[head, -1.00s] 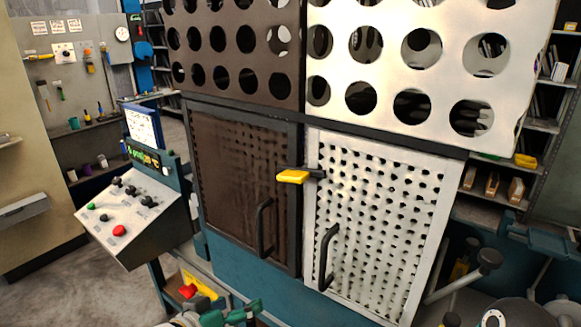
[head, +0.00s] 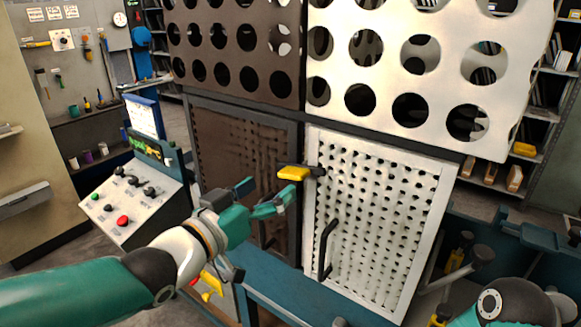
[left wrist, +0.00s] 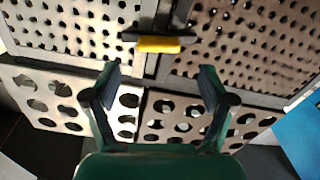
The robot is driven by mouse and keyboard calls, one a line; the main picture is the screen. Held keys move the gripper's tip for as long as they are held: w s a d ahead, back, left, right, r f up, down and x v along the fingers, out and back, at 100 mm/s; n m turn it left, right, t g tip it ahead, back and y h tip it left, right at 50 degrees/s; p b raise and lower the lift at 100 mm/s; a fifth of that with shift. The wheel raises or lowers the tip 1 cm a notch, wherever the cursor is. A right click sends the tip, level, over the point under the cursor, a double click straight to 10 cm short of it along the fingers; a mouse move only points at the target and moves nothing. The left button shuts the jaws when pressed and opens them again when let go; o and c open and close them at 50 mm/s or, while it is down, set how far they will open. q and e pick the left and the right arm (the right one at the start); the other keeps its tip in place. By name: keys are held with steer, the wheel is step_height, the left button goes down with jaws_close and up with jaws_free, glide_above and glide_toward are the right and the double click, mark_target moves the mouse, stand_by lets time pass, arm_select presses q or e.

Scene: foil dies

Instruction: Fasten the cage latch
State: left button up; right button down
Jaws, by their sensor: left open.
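The cage latch has a yellow handle (head: 293,173) on a black mount at the upper left edge of the white perforated door (head: 378,215). The handle lies roughly level and reaches left over the frame between the doors. The dark perforated door (head: 222,150) is on the left. Both doors appear closed. My left gripper (head: 268,198) is open and empty, below and left of the handle and apart from it. In the left wrist view the yellow handle (left wrist: 158,46) shows beyond the spread fingers, in an upside-down scene. My right gripper is out of view.
A black pull handle (head: 326,248) stands out on the white door. A control box (head: 135,205) with buttons stands at left. Large-holed panels (head: 425,60) are above the doors. A teal ledge (head: 290,285) runs below them. Part of my right arm shows at bottom right.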

mark_target(287, 175)
arm_select(q)
steer(key=p+x, duration=0.2)
steer(key=x, duration=0.5)
steer(key=shift+w+d, duration=0.15)
steer(key=shift+w, duration=0.05)
steer(key=shift+c, duration=0.3)
